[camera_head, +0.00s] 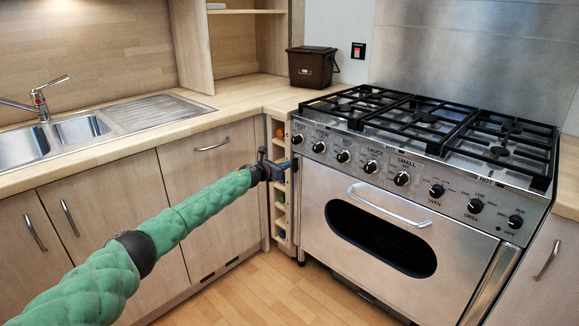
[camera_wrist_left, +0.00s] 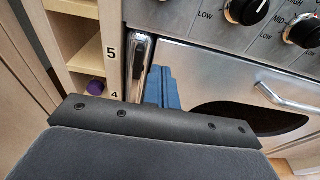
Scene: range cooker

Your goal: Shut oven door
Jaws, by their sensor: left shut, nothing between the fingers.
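The oven door (camera_head: 325,257) is a steel panel with a dark oval window and a curved handle (camera_head: 390,205) near its top. It stands nearly upright below the knob panel; I cannot tell whether it is fully shut. The wrist view shows the door (camera_wrist_left: 205,70) with a dark gap beside its left edge. My left gripper (camera_head: 287,168) is shut and empty at the door's upper left corner. Its blue fingers (camera_wrist_left: 165,92) overlap that corner in the wrist view; contact is unclear. My right gripper is not in view.
The range cooker (camera_head: 400,165) has black knobs and hob grates above the door. A narrow shelf rack (camera_head: 281,215) stands just left of it. Wooden cabinets (camera_head: 110,205) and a sink (camera_head: 80,128) are at left. The wooden floor (camera_head: 260,295) in front is clear.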

